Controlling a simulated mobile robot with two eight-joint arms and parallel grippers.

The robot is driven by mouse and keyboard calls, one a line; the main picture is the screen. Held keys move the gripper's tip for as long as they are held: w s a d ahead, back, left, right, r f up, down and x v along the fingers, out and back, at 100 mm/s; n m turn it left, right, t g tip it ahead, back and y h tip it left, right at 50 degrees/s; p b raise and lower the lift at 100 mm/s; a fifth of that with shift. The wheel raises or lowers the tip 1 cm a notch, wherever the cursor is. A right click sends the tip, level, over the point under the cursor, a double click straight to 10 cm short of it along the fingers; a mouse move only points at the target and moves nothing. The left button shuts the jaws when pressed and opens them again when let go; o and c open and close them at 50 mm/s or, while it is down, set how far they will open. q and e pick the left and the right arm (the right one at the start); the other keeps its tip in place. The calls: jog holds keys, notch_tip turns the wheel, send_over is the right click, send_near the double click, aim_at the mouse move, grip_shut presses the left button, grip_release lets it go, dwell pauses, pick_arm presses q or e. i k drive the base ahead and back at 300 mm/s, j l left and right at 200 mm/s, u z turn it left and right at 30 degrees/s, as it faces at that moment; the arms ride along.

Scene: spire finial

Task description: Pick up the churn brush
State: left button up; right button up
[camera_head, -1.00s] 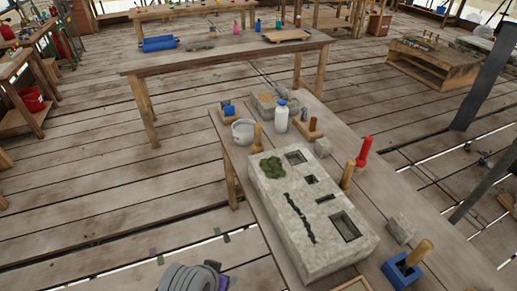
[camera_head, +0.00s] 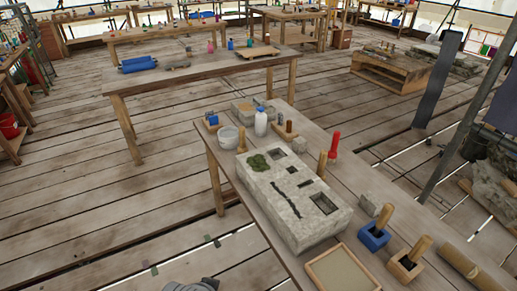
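I cannot tell for sure which item is the churn brush. Several upright wooden handles stand on the near table (camera_head: 222,167). One handle (camera_head: 241,139) is beside the white bowl, and another (camera_head: 321,164) is behind the stone block. One rises from a blue holder (camera_head: 373,238) and one from a wooden box (camera_head: 405,268). A red-handled tool (camera_head: 334,144) stands behind the block. A grey part of my arm shows at the bottom edge; neither gripper's fingers are in view.
The pale stone block (camera_head: 310,228) with moss and square holes fills the table's middle. A white bottle (camera_head: 261,122), a bowl (camera_head: 228,138) and a framed tray (camera_head: 342,272) are on the table. Open plank floor lies to the left. A second table (camera_head: 220,70) stands behind.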

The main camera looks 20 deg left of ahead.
aim_at(242, 148)
jog(key=i+j+z, duration=0.1)
jog(key=z, duration=0.3)
jog(key=j+z, duration=0.25)
jog(key=z, duration=0.2)
jog(key=j+z, duration=0.2)
jog(key=z, duration=0.2)
jog(key=j+z, duration=0.3)
jog(key=j, duration=0.25)
jog(key=k+j+z, duration=0.25)
jog(key=j, duration=0.25)
jog(key=k+j+z, duration=0.1)
jog(key=j, duration=0.45)
jog(key=k+j+z, duration=0.15)
jog(key=j, duration=0.95)
jog(key=k+j, duration=0.15)
jog(key=j, duration=0.35)
jog(key=i+j, duration=0.1)
jog(key=j, duration=0.15)
jog(key=i+j, duration=0.1)
jog(key=j, duration=0.15)
